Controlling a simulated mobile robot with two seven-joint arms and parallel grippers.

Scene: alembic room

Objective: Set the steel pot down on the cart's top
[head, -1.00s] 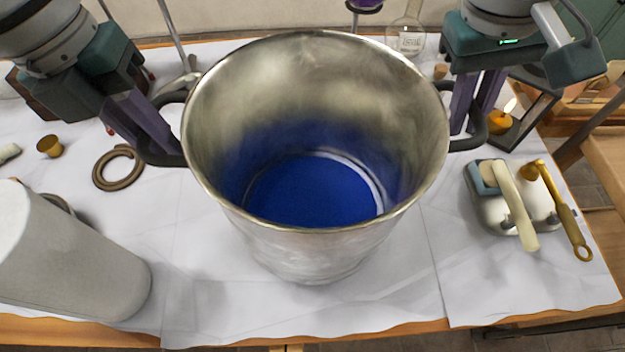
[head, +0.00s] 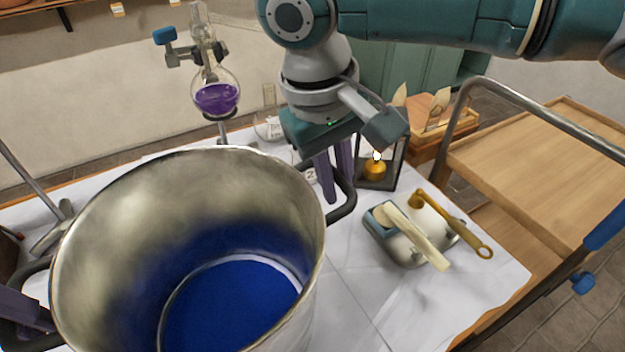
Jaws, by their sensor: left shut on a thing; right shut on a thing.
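The large steel pot (head: 118,215) holds a deep blue content (head: 235,300) and fills the lower left of the head view. My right gripper (head: 335,192) is shut on its right black handle (head: 346,205). My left gripper (head: 25,312) is at the left picture edge, shut on the left handle, and only partly visible. The pot's base is out of the picture, so I cannot tell whether it touches the table. The wooden cart's top (head: 545,165) is at the right, bare, with a grey metal push rail (head: 530,100).
The white-covered table (head: 375,300) lies below the pot. A balance-like dish with a pale handle (head: 415,235) and a brass ladle (head: 455,222) lie right of it. A lantern (head: 376,168) stands behind. A flask of purple liquid (head: 216,98) hangs on a stand.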

